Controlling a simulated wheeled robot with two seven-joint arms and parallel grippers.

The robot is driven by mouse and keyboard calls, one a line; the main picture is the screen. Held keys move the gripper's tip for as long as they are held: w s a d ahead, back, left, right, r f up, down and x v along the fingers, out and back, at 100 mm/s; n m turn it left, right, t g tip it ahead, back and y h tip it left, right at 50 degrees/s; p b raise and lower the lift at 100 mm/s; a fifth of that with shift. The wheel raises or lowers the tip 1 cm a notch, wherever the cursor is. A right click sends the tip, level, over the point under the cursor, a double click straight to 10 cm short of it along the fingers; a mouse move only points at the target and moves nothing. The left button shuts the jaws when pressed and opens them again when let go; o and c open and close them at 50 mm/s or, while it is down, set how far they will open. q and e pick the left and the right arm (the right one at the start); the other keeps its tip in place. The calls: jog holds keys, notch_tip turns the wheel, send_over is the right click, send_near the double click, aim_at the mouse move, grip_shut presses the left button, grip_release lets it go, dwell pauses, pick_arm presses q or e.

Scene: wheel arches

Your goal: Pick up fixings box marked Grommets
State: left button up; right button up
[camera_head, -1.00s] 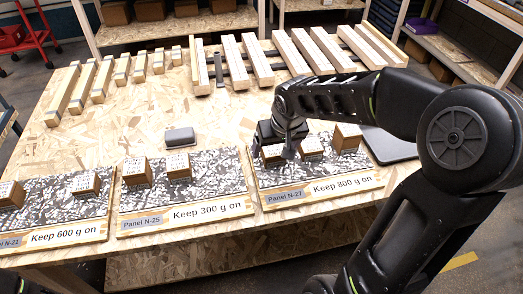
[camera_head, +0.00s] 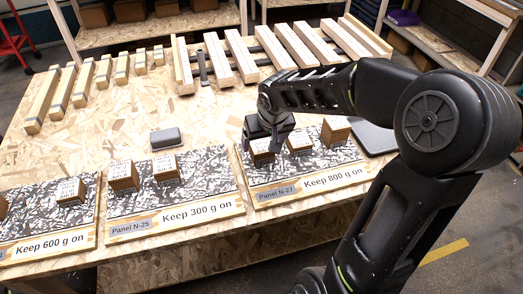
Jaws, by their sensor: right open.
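Several small brown boxes with white printed tops stand on three foil-faced panels; the print is too small to read, so I cannot tell which is marked Grommets. On Panel N-27 (camera_head: 318,174) are a left box (camera_head: 262,158), a middle box (camera_head: 300,144) and a right box (camera_head: 335,131). My right gripper (camera_head: 264,143) is open, pointing down at the left box, with its fingers close to that box's top. Whether they touch it I cannot tell. Panel N-25 (camera_head: 205,184) bears two boxes (camera_head: 124,178) (camera_head: 165,168). My left gripper is out of view.
Panel N-21 (camera_head: 40,215) at the left bears boxes (camera_head: 71,192). A grey case (camera_head: 166,139) lies behind Panel N-25. Wooden battens (camera_head: 245,57) line the back of the table. A dark flat slab (camera_head: 372,138) lies right of Panel N-27. Bare board (camera_head: 120,115) is free in the middle.

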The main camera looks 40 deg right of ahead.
aim_at(262, 146)
jog(key=shift+f, duration=0.15)
jog(key=x, duration=0.5)
jog(key=shift+a, duration=0.1)
jog(key=shift+c, duration=0.4)
jog(key=c, duration=1.6)
notch_tip(262, 146, up, 10)
jog(key=shift+r+p, duration=0.1)
jog(key=shift+p, duration=0.2)
